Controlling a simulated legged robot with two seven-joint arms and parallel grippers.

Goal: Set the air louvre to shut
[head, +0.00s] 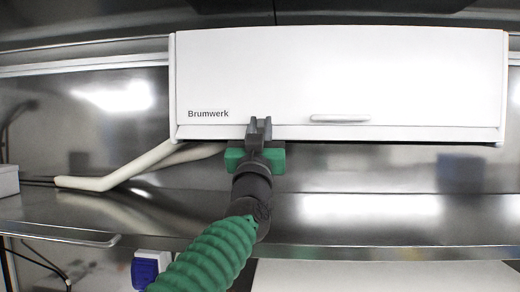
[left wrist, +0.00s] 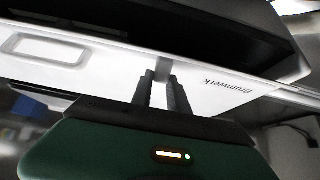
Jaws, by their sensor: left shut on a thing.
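The white air unit (head: 340,80), marked Brumwerk, hangs on the back wall and fills the upper middle of the head view. Its louvre (head: 400,134) is the narrow white strip along the lower front edge. How far the louvre is tilted is hard to tell. My left gripper (head: 258,128) reaches up to this edge, left of the middle. In the left wrist view my left gripper (left wrist: 160,80) is shut on a small grey tab (left wrist: 163,67) at the louvre's edge. The fingers hide part of the tab. My right gripper is in neither view.
A pale handle (head: 340,118) sits low on the unit's front. A pale bent pipe (head: 115,172) runs from under the unit to the left. A steel shelf (head: 350,235) lies below, mostly clear. A blue and white box (head: 150,268) is under its front edge.

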